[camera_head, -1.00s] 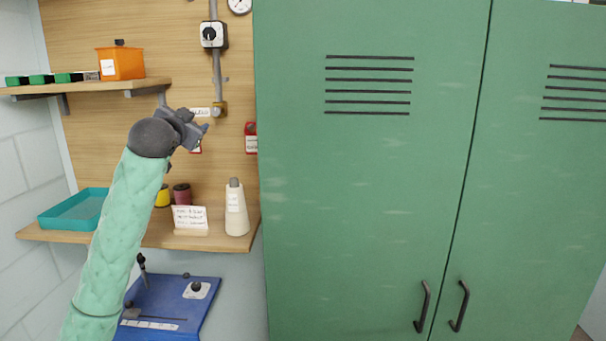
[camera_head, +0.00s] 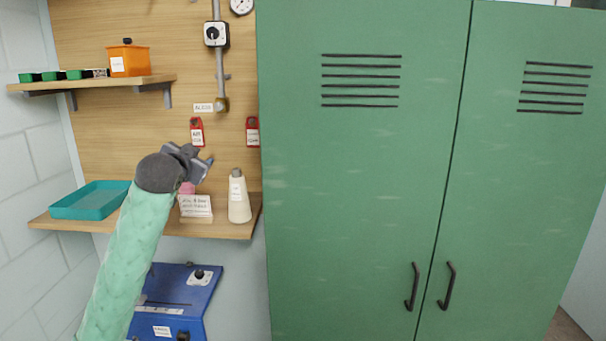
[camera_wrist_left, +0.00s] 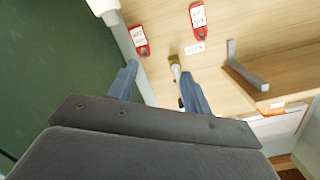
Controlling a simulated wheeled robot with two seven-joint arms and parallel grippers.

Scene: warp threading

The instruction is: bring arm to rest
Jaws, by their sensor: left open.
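My left arm, in a mint-green quilted sleeve, comes in from the lower left in the head view. My left gripper (camera_head: 197,163) is in front of the lower shelf, near the white label card (camera_head: 196,207). In the left wrist view its two blue-grey fingers (camera_wrist_left: 158,88) stand apart with nothing held between them. Beyond them are the wooden backboard (camera_wrist_left: 163,22) and two red tags. My right gripper is not in view.
The lower shelf (camera_head: 150,224) bears a teal tray (camera_head: 92,201) and a cream cone (camera_head: 239,199). The upper shelf (camera_head: 100,85) bears an orange bin (camera_head: 129,61). A blue machine (camera_head: 190,295) sits below. A green locker (camera_head: 360,190) stands right of the gripper.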

